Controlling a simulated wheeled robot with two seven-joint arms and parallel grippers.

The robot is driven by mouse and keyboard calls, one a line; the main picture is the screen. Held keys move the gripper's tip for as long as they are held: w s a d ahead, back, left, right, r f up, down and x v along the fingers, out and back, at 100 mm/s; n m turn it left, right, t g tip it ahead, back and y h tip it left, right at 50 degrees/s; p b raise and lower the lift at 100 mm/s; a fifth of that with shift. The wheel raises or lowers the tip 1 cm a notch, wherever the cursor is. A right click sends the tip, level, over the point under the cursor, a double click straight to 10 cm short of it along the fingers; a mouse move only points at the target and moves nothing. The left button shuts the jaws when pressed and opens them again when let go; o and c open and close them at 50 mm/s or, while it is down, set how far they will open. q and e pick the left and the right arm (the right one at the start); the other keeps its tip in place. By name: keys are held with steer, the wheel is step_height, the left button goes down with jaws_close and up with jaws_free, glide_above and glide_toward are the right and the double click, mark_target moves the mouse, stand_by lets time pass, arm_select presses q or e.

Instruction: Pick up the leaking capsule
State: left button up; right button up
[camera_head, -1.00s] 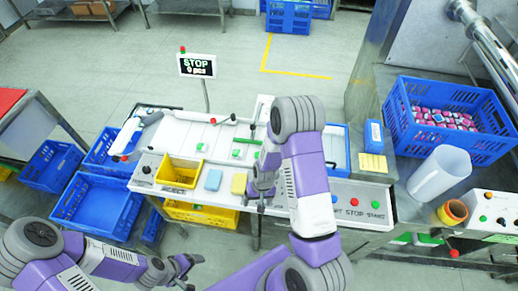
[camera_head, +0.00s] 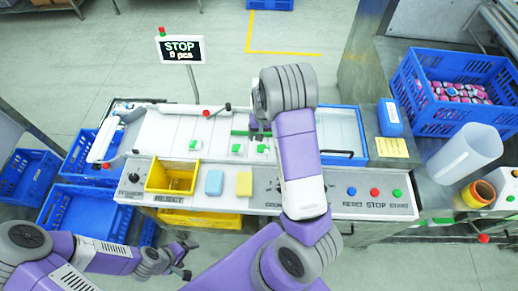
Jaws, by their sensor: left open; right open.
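Several small green-and-white capsules lie on the white conveyor deck; I see one at the left (camera_head: 193,144), one in the middle (camera_head: 237,148) and one at the right (camera_head: 262,146). They are too small to tell which one leaks. My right gripper (camera_head: 256,128) is open, over the deck just above the right capsule in the picture; my forearm and wrist partly hide it and the deck there. My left gripper (camera_head: 185,258) is open and empty, low at the left, in front of the machine and away from the capsules.
A yellow reject bin (camera_head: 172,178), a blue sponge (camera_head: 214,183) and a yellow sponge (camera_head: 244,184) sit on the front panel. A STOP sign (camera_head: 181,49) stands behind. A blue crate (camera_head: 448,92) and a clear jug (camera_head: 465,152) are at the right.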

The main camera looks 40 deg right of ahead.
mark_target(263, 148)
steer(key=shift+w+f, duration=0.4)
steer(key=shift+f, duration=0.5)
step_height(263, 148, down, 7)
steer(key=shift+d+r, duration=0.15)
steer(key=shift+r, duration=0.05)
steer(key=shift+c, duration=0.5)
steer(key=c, duration=1)
